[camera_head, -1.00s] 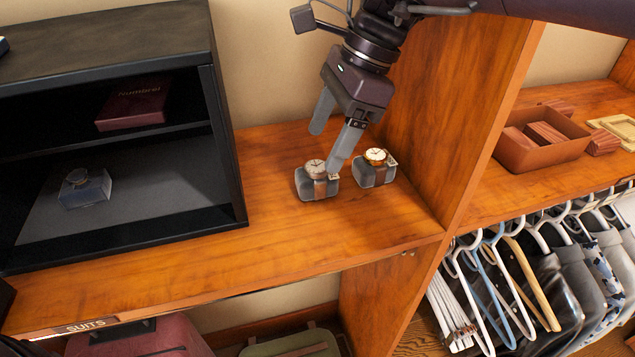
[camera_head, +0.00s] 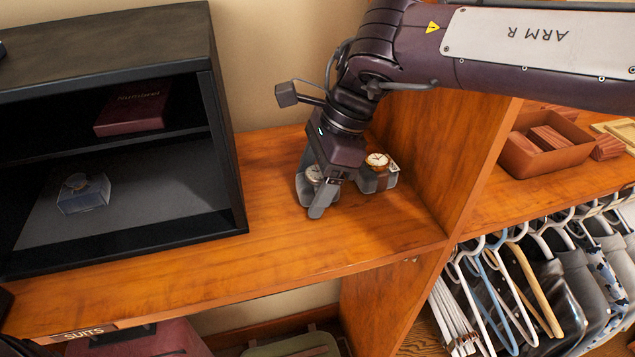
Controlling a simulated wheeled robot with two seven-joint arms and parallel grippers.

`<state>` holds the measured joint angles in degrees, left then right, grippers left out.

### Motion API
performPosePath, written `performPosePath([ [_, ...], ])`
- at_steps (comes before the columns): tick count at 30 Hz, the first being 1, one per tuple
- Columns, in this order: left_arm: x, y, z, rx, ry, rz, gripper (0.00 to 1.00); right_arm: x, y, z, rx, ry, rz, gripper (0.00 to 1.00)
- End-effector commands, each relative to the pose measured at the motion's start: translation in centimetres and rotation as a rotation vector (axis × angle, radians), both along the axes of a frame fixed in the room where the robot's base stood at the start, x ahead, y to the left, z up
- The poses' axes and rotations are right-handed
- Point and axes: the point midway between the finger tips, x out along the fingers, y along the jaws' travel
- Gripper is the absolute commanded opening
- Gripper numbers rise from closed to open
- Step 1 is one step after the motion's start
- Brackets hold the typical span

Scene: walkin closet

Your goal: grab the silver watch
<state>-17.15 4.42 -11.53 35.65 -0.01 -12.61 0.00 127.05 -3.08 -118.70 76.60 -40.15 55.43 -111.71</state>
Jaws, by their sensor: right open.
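A watch with a pale silver dial (camera_head: 314,174) sits on a small grey cushion (camera_head: 302,190) on the wooden shelf. My right gripper (camera_head: 313,182) is open and lowered over it from above. One finger is on the near side of the watch and the other is behind it; much of the watch and cushion is hidden. I cannot tell whether the fingers touch it. A gold-rimmed watch (camera_head: 377,161) on its own grey cushion (camera_head: 374,183) is just to the right. My left gripper is not in view.
The open black cabinet (camera_head: 228,165) stands to the left and holds a dark red book (camera_head: 132,108). A wooden divider (camera_head: 440,150) rises to the right. Beyond it are a brown box (camera_head: 545,155) and hanging clothes. The shelf in front of the watches is clear.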

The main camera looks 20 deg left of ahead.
Motion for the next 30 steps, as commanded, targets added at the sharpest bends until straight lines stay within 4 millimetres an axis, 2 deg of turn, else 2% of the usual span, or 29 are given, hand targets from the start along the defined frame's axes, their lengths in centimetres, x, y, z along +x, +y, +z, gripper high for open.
performPosePath([
  [1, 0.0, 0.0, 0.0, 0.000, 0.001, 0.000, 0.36, 0.0, 0.0, 0.0, 0.000, 0.000, 0.000, 0.67],
  [12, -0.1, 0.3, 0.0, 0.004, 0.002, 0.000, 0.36, 0.0, 0.0, 0.1, 0.000, -0.001, 0.000, 0.20],
  [23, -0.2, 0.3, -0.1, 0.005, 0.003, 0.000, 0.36, 0.1, 0.0, 0.7, 0.001, -0.002, -0.001, 0.20],
  [26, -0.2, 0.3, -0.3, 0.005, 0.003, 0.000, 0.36, 0.1, 0.0, 1.7, 0.001, -0.004, -0.001, 0.20],
  [30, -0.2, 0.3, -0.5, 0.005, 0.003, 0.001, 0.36, 0.2, 0.0, 4.3, 0.002, -0.007, -0.002, 0.20],
])
